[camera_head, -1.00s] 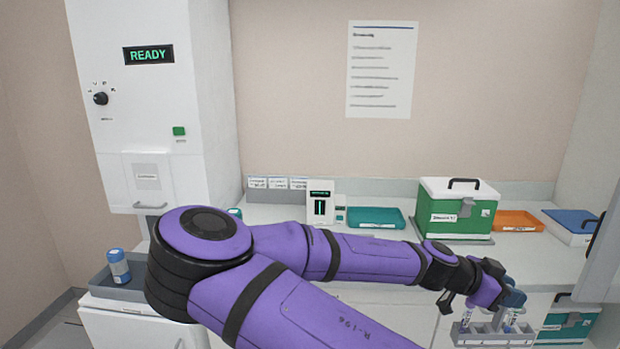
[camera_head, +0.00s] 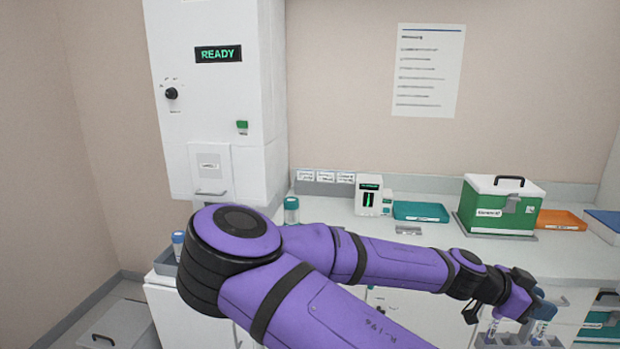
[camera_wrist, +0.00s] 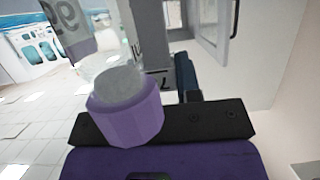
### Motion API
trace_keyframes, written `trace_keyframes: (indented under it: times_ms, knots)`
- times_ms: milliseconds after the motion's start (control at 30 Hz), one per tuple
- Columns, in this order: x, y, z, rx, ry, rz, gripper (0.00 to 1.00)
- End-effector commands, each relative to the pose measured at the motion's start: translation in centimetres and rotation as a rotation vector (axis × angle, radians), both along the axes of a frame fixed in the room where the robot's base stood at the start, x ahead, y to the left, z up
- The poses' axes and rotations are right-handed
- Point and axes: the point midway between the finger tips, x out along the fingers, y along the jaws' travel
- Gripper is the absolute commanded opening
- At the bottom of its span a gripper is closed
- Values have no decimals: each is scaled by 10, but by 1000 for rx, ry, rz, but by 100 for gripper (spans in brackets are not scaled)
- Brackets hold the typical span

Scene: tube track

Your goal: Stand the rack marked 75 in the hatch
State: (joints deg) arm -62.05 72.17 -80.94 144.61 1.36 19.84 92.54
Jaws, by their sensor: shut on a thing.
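My gripper (camera_head: 543,304) is at the lower right of the head view, shut on a grey rack (camera_head: 513,338) that hangs below it with capped tubes in it. The rack's lower part is cut off by the frame, and I cannot read its mark. The wrist view shows a tube with a purple cap (camera_wrist: 124,110) close up, beside a grey upright part (camera_wrist: 165,45). The white cabinet at the left reads READY. A white panel with a label and handle (camera_head: 210,165), which looks like the hatch, is low on its front and appears closed.
A counter holds a teal-capped bottle (camera_head: 291,212), a small device (camera_head: 370,198), a teal tray (camera_head: 420,211), a green box (camera_head: 500,208) and an orange tray (camera_head: 560,220). A blue-capped bottle (camera_head: 178,245) stands at the left. The floor at the lower left has a grey lidded bin (camera_head: 118,325).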

Motion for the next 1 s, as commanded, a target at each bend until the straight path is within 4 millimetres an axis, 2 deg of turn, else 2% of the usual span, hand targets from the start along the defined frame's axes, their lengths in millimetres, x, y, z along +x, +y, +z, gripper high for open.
trace_keyframes:
  times_ms: [267, 567, 767, 1000]
  knots:
    - [13, -3, -13, 0, 1, 80, 3]
    - [43, -6, -40, 0, 3, 259, 3]
    - [77, -2, -73, 1, 2, 478, 3]
    - [123, 18, -110, 3, -3, 792, 3]
